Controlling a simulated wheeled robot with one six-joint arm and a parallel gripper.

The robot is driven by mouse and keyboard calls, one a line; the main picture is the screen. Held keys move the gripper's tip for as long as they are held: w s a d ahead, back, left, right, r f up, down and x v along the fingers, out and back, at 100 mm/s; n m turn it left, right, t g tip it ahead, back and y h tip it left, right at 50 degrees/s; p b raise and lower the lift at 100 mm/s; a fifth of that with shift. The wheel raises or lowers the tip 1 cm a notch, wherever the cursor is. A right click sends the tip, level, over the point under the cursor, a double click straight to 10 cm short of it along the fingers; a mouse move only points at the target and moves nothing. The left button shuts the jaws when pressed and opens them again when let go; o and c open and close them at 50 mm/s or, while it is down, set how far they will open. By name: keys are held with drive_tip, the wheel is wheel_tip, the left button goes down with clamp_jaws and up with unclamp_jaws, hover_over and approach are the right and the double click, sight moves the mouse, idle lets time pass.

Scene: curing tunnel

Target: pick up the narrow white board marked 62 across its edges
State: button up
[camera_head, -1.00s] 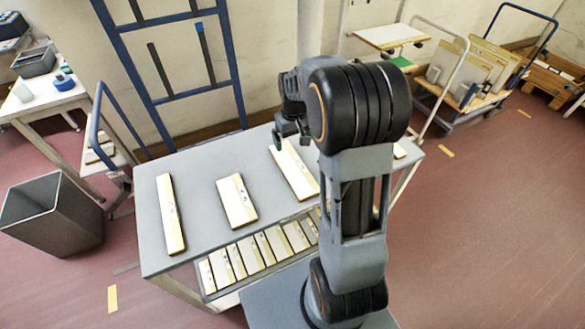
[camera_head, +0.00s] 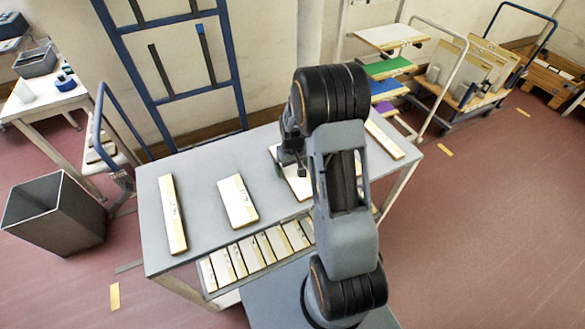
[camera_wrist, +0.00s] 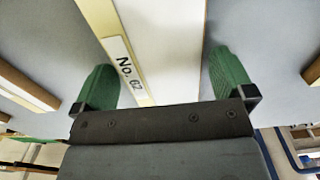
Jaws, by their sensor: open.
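The white board marked No. 62 (camera_wrist: 168,45) has a cream strip along one side and lies flat on the grey table top. It fills the space between my gripper's green fingers in the wrist view, with grey table showing beside it. In the head view the same board (camera_head: 299,185) is largely hidden by my arm. My gripper (camera_wrist: 165,78) is open, one finger on each side of the board, with no contact visible. It also shows in the head view (camera_head: 288,168), low over the board. How far the fingertips are above the table is unclear.
On the table (camera_head: 205,230) lie a long narrow board (camera_head: 172,215), a shorter board (camera_head: 238,201) and a board at right (camera_head: 384,138). A bin (camera_head: 55,215) and a blue rack (camera_head: 175,70) stand near.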

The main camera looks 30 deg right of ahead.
drive_tip(key=shift+f, duration=0.25)
drive_tip(key=c, duration=0.8)
drive_tip(key=shift+r, duration=0.15)
